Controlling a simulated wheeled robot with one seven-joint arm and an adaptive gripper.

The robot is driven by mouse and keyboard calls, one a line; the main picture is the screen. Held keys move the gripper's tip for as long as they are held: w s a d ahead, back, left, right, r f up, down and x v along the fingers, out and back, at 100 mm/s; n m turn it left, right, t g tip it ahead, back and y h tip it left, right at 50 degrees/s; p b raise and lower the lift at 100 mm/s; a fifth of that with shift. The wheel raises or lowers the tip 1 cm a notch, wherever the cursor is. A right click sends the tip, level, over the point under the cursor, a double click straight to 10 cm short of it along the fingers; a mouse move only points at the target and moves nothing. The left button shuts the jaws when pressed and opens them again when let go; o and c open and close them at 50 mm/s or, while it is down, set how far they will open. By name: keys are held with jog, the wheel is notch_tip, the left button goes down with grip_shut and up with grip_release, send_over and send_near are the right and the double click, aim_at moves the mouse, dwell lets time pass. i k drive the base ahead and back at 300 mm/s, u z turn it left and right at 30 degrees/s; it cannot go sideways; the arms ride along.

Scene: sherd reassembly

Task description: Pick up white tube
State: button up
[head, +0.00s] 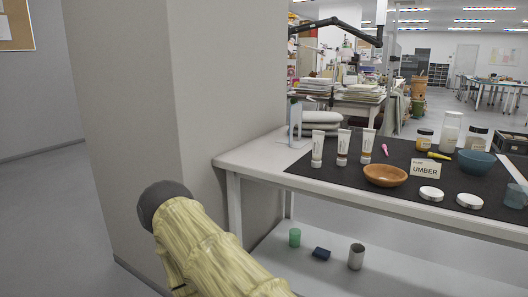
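Three whitish tubes stand upright in a row on the dark mat (407,163) near the table's left end. The left tube (318,147) looks the palest. The middle tube (342,148) has a reddish-brown band, and the right tube (367,146) has a brown-orange band. They stand apart from one another, and nothing holds them. What looks like my arm, in a pale yellow sleeve with a dark rounded end, shows at the lower left, in front of and well short of the table. My gripper is not in view.
A wooden bowl (385,175), an UMBER card (424,169), white lids (431,194), a blue bowl (476,162) and jars (424,139) lie right of the tubes. A lamp clamp (295,122) stands left behind. The lower shelf (330,280) holds a green cup (294,238) and metal cup (356,257). A pillar (215,90) borders the left.

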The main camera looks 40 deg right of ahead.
aim_at(344, 135)
jog(key=u, duration=0.7)
jog(key=i, duration=1)
jog(key=z, duration=2)
